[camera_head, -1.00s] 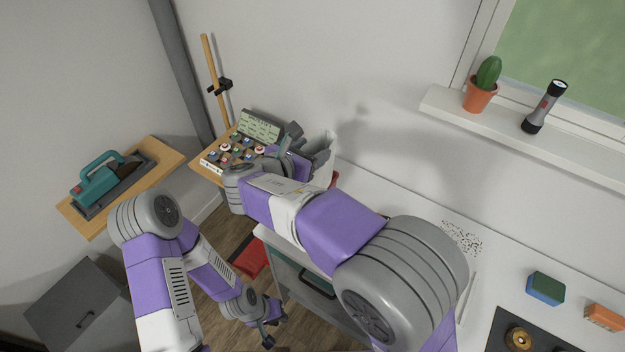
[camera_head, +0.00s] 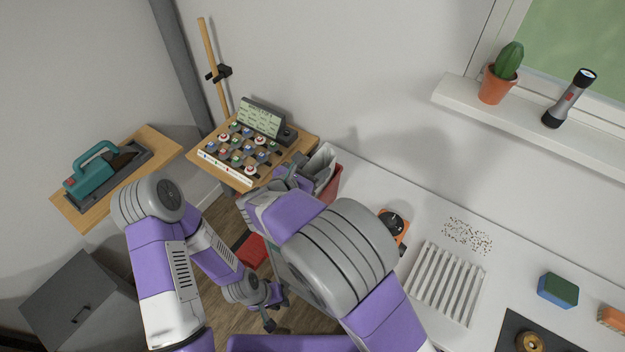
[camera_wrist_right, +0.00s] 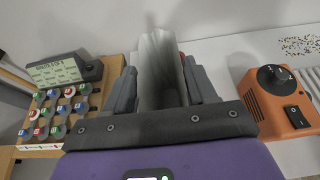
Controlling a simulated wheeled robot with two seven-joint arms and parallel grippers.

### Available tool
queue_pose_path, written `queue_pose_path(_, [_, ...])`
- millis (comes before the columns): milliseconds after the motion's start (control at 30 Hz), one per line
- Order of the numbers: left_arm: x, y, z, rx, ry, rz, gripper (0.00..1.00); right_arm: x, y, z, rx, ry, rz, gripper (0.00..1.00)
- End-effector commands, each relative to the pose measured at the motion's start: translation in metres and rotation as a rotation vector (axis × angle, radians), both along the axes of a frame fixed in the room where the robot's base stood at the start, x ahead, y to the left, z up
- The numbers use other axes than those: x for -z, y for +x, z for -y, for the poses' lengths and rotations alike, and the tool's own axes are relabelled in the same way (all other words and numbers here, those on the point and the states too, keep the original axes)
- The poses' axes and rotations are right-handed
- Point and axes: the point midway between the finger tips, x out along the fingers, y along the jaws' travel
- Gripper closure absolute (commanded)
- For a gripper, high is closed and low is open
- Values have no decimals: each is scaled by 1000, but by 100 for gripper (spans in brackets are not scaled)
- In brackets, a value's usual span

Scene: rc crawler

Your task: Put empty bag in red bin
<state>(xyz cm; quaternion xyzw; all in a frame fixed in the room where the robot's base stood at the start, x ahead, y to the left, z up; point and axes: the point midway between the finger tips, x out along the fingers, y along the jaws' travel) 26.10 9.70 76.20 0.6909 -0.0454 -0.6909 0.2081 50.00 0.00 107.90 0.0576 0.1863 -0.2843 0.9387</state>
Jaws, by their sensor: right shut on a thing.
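A pale grey, open-topped bag (camera_wrist_right: 158,62) stands upright between the two fingers of my right gripper (camera_wrist_right: 160,88), which is shut on it. In the head view the bag (camera_head: 318,163) shows at the left end of the white counter, and my right arm hides part of it. A red container (camera_head: 331,184) shows right beside the bag; most of it is hidden, and I cannot tell whether they touch. A red object with a dark part (camera_head: 250,248) is on the floor, partly hidden by my arms. My left gripper (camera_head: 274,312) is open and empty, low over the floor.
A wooden shelf with a button panel (camera_head: 240,150) is left of the bag. An orange device (camera_head: 394,228), a white slatted rack (camera_head: 448,283) and scattered specks (camera_head: 468,236) are on the counter. A teal tool (camera_head: 92,174) lies on another shelf.

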Motion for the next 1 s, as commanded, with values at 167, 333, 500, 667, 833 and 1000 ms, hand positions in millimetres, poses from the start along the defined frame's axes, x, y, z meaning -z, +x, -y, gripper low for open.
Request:
queue_pose_path(167, [4, 0, 0, 0, 0, 0, 79, 21, 0, 0, -1, -3, -2, 93])
queue_pose_path(333, [8, 0, 0, 0, 0, 0, 79, 39, 0, 0, 0, -3, -2, 93])
queue_pose_path(500, [7, 0, 0, 0, 0, 0, 79, 38, 0, 0, 0, 0, 0, 93])
queue_pose_path(667, [10, 0, 0, 0, 0, 0, 79, 42, 0, 0, 1, -1, -1, 93])
queue_pose_path(833, [9, 0, 0, 0, 0, 0, 79, 41, 0, 0, 0, 0, 0, 21])
queue_pose_path(1000, [9, 0, 0, 0, 0, 0, 79, 41, 0, 0, 0, 0, 0, 18])
